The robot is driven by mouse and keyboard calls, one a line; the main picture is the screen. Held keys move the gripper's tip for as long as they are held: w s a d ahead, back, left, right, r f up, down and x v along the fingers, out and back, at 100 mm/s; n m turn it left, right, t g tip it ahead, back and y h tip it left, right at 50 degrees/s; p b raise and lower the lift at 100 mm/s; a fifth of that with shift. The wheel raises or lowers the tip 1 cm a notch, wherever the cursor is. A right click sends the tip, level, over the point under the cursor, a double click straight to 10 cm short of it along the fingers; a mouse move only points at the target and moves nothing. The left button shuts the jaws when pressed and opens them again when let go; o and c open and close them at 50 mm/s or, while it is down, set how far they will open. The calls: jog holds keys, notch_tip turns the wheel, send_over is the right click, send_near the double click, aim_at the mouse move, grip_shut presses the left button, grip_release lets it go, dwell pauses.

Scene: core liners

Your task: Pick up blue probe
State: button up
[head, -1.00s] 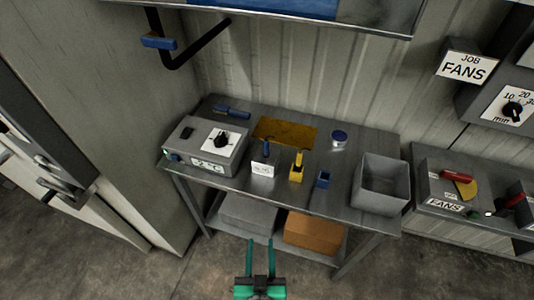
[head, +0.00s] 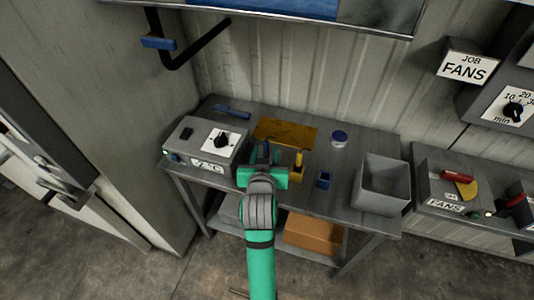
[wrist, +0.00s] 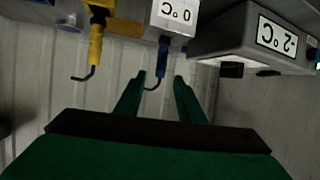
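The blue probe (wrist: 162,56) stands in a white holder marked 0 °C (wrist: 174,18), seen upside down in the wrist view. Its dark curved cable end lies between my fingers. My gripper (wrist: 159,78) is open and empty, and the probe's blue body is just beyond the fingertips. In the head view, my gripper (head: 264,155) is over the front part of the bench and hides the white holder and most of the probe.
A yellow probe (wrist: 95,45) stands close beside the blue one. The grey -2 °C box (head: 205,145) is on the other side.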

aim_at(265, 144)
jog(key=shift+w+r, duration=0.2)
jog(key=shift+w, duration=0.1)
jog(key=x, duration=0.4)
jog(key=shift+w+a+f, duration=0.1)
jog(key=shift+w+a, duration=0.1)
jog(key=shift+f+x, duration=0.15)
jog(key=shift+x, duration=1.4)
jog(key=shift+f+x, duration=0.15)
jog(key=shift+x, duration=1.35)
jog(key=shift+s+d, duration=0.15)
grip_shut()
